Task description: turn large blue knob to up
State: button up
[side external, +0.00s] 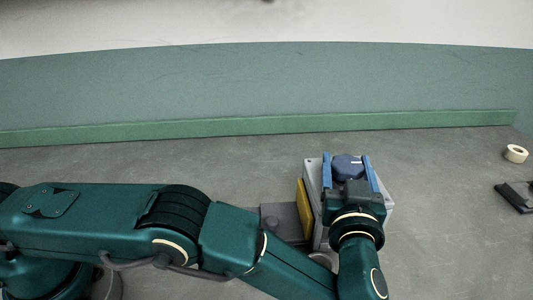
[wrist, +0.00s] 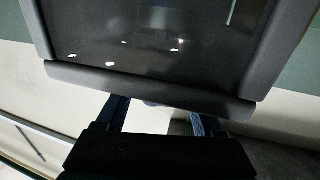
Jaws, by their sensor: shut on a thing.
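The large blue knob (side external: 347,166) shows in the side external view, on the grey box-shaped machine (side external: 312,180). My gripper (side external: 348,160) has its two blue fingers on either side of the knob and is shut on it. In the wrist view my gripper (wrist: 155,105) reaches under the lower edge of a dark glossy panel in a grey frame (wrist: 150,85). Only a small bluish sliver shows between the fingers there, so the knob's pointing direction cannot be told.
A yellow panel (side external: 304,208) and a dark grey block (side external: 281,220) sit at the machine's left side. A tape roll (side external: 516,153) and a dark flat object (side external: 516,197) lie at the far right. The grey floor behind, up to the green wall base, is clear.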

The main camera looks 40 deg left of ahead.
aim_at(348, 177)
jog(key=o, duration=1.4)
jog(key=shift+c, duration=0.2)
jog(key=shift+v, duration=2.5)
